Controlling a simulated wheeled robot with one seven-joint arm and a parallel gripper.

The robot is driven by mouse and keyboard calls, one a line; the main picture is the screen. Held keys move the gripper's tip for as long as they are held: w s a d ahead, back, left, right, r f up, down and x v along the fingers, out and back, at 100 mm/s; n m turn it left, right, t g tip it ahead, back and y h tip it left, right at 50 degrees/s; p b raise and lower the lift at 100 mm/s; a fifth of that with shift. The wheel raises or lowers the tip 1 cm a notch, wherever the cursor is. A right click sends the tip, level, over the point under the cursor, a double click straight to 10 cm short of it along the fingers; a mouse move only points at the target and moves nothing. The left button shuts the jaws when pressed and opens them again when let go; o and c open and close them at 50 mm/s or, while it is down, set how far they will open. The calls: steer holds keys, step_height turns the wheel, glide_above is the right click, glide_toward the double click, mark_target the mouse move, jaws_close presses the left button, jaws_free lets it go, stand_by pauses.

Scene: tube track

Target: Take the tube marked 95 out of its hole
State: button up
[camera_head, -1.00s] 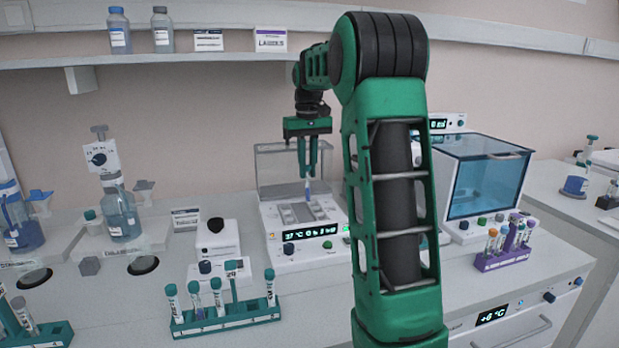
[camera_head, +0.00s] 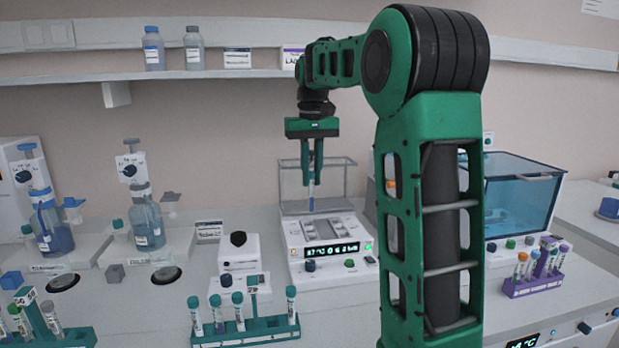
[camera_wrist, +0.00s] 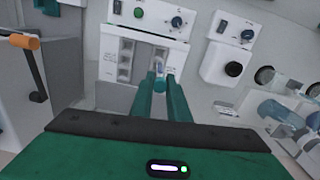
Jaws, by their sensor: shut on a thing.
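My gripper (camera_head: 311,180) points down and is shut on a slim tube (camera_head: 311,196) with a pale, bluish body. The tube hangs upright between the fingertips. In the head view its lower end shows just above the grey well block (camera_head: 325,228) on the white device with a lit display. In the wrist view the tube (camera_wrist: 159,68) sits between the two green fingers (camera_wrist: 162,88), in front of the block's square wells (camera_wrist: 125,58). The number on the tube is too small to read.
A clear lid (camera_head: 290,185) stands up behind the device. A green rack (camera_head: 262,330) of several capped tubes is in front of it, and a purple rack (camera_head: 525,285) is at right. A blue-windowed box (camera_head: 520,200) and glass bottles (camera_head: 147,222) flank the device.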

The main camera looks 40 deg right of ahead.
steer(key=shift+r, duration=2.65)
